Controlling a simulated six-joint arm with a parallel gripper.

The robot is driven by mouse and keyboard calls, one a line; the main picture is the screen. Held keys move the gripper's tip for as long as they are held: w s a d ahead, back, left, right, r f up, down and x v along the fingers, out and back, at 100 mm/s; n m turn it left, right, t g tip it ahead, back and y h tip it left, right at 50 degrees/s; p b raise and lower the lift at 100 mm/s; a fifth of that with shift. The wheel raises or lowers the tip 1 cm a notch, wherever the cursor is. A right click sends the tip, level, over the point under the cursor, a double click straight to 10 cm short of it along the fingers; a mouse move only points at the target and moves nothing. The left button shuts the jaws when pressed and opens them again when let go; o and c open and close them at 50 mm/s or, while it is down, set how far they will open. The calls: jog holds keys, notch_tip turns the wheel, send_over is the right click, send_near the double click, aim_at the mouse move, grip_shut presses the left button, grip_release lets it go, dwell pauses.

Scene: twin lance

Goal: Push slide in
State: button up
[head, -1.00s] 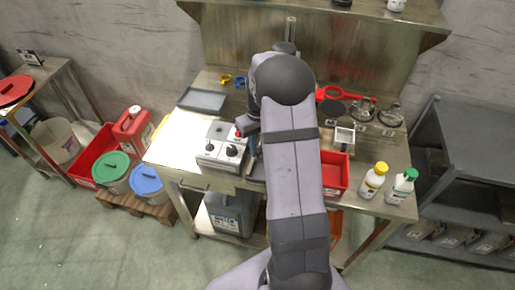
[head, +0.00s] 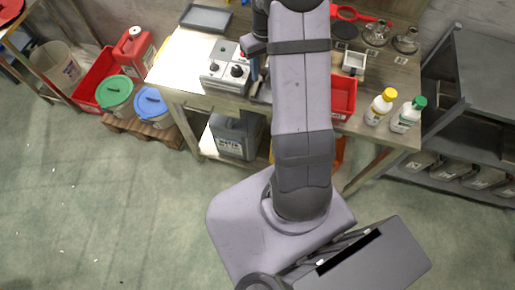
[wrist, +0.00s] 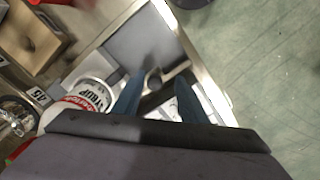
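My gripper (wrist: 158,95) shows in the wrist view with its two blue fingers apart. A small dark knob (wrist: 153,76) lies between and just beyond the fingertips; I cannot tell whether they touch it. Beyond it is a flat grey metal panel (wrist: 145,45) with a pale metal edge. I cannot tell for certain which part is the slide. In the head view my arm hides most of the gripper. A grey box with black knobs (head: 225,70) stands on the steel table (head: 178,62), left of my arm.
White tubs with lettering (wrist: 88,95) stand left of the fingers in the wrist view. On the table are a red bin (head: 343,98), a yellow-capped bottle (head: 381,107), a green-capped bottle (head: 408,115) and a grey tray (head: 206,18). Open floor lies in front.

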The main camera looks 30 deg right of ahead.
jog(key=s+a+b, duration=0.1)
jog(key=s+a, duration=0.4)
notch_tip(320, 180, up, 7)
jog(key=b, duration=0.2)
jog(key=s+a+f+b, duration=0.4)
jog(key=s+f+b, duration=0.3)
jog(key=f, duration=0.3)
jog(key=s+a+f+m+g+b, duration=0.1)
jog(key=s+a+f+b, duration=0.3)
jog(key=s+f+b, duration=0.3)
notch_tip(320, 180, down, 4)
jog(key=shift+s+a+f+m, duration=0.15)
jog(key=shift+s+a+m, duration=0.2)
jog(key=shift+s, duration=0.5)
